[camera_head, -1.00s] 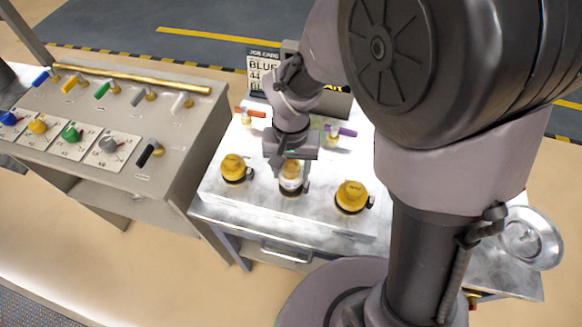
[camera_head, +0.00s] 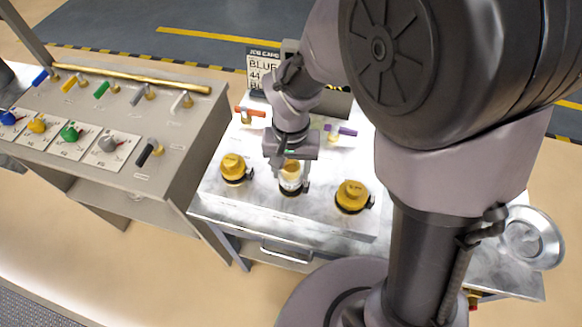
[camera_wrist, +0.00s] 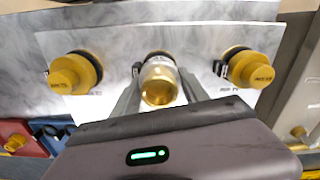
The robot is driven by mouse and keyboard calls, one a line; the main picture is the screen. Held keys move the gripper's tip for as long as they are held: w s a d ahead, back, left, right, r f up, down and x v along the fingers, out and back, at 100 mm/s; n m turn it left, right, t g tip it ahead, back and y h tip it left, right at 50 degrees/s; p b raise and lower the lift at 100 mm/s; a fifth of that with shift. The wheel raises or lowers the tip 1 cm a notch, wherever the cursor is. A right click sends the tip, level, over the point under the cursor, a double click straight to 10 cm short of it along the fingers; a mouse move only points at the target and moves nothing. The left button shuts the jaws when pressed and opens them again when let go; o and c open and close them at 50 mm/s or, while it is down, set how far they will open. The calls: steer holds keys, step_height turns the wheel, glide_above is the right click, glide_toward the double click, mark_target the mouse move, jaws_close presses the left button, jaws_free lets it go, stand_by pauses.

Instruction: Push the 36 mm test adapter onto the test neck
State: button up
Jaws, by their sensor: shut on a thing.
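The test adapter (camera_wrist: 160,82) is a brass and pale, short cylinder between my fingers in the wrist view. In the head view the adapter (camera_head: 290,179) stands roughly upright at the middle neck position, between two yellow caps. My gripper (camera_wrist: 161,90) is shut on it, with one finger on each side. In the head view my gripper (camera_head: 288,165) is just above and behind it. The adapter hides the test neck beneath it; a dark part shows at its base. I cannot tell how far the adapter sits on the neck.
Yellow caps stand left (camera_head: 235,168) and right (camera_head: 352,195) on the pale bench top. Orange (camera_head: 250,112) and purple (camera_head: 341,131) handles are behind. A panel with coloured valves (camera_head: 110,130) stands left, a round metal dish (camera_head: 530,238) right.

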mark_target(291, 164)
steer(key=shift+f+b, duration=0.45)
steer(key=shift+f, duration=0.15)
steer(key=o, duration=1.6)
steer(key=shift+c, duration=0.2)
step_height(291, 164, up, 18)
steer(key=p, duration=0.6)
steer(key=shift+f+p, duration=0.2)
steer(key=shift+p, duration=0.15)
steer(key=s+d+m+t+y+b, duration=0.2)
steer(key=s+d+t+b, duration=0.3)
steer(key=s+b, duration=0.3)
steer(key=s+d, duration=0.1)
steer(key=s, duration=0.2)
steer(key=shift+s+d+f+m+t, duration=0.15)
steer(key=shift+s+d+m+t, duration=0.15)
steer(key=shift+s+d+t, duration=0.1)
